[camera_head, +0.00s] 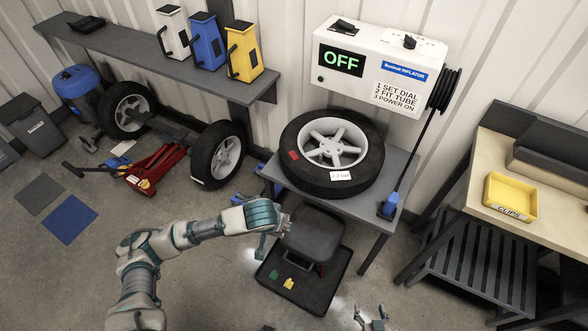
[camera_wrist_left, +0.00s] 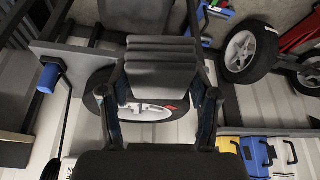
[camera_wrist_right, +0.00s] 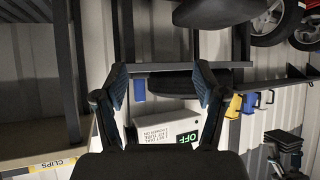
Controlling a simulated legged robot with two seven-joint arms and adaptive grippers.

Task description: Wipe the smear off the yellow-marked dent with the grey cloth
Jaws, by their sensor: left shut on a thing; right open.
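My left gripper (camera_head: 275,234) is beside the dark stool in the head view. In the left wrist view it is shut on a dark grey, layered, folded thing (camera_wrist_left: 160,65), which looks like the grey cloth. The head view does not show that thing clearly. My right gripper (camera_head: 371,319) is at the bottom edge of the head view. In the right wrist view (camera_wrist_right: 162,88) its fingers are wide apart with nothing between them. I cannot make out a yellow-marked dent or a smear in any view.
The dark stool (camera_head: 313,235) stands at a black tray (camera_head: 304,299) holding small green and yellow pieces. Behind is a grey table (camera_head: 372,207) with a tyre (camera_head: 297,172) under the inflator (camera_head: 338,91). A bench (camera_head: 561,190) with a yellow clips bin (camera_head: 511,196) stands right. Left floor is partly clear.

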